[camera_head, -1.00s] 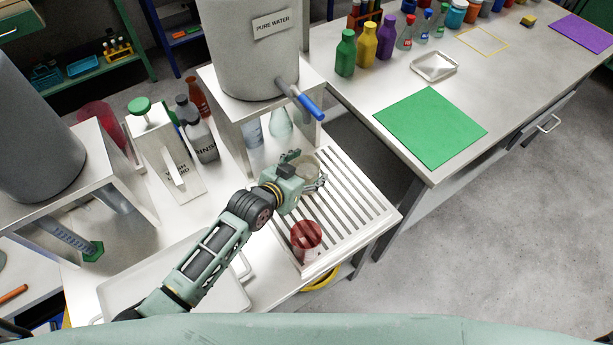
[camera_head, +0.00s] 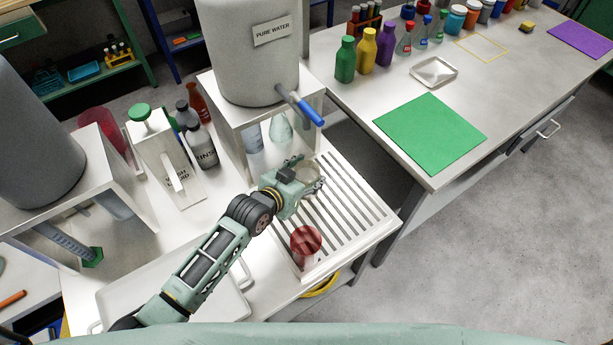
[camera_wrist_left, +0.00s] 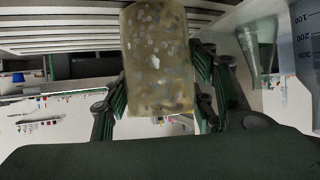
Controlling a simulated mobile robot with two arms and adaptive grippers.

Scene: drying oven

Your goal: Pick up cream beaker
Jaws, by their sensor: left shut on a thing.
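The cream beaker (camera_head: 309,174) is at the fingers of my left gripper (camera_head: 314,182), over the slatted drying rack (camera_head: 345,205) in the head view. In the left wrist view the beaker (camera_wrist_left: 158,60) is a cloudy, yellowish, speckled vessel between the two fingers (camera_wrist_left: 158,95), which are shut on its sides. In the head view the gripper body partly hides the beaker. I cannot tell whether its base touches the slats. My right gripper is not in view.
A red beaker (camera_head: 305,243) stands on the rack's front part. The pure water tank (camera_head: 245,50) with a blue-handled tap (camera_head: 308,108) stands behind, with glassware (camera_head: 281,130) under it. A white tray (camera_head: 215,290) lies below my arm. A green mat (camera_head: 430,132) lies on the right bench.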

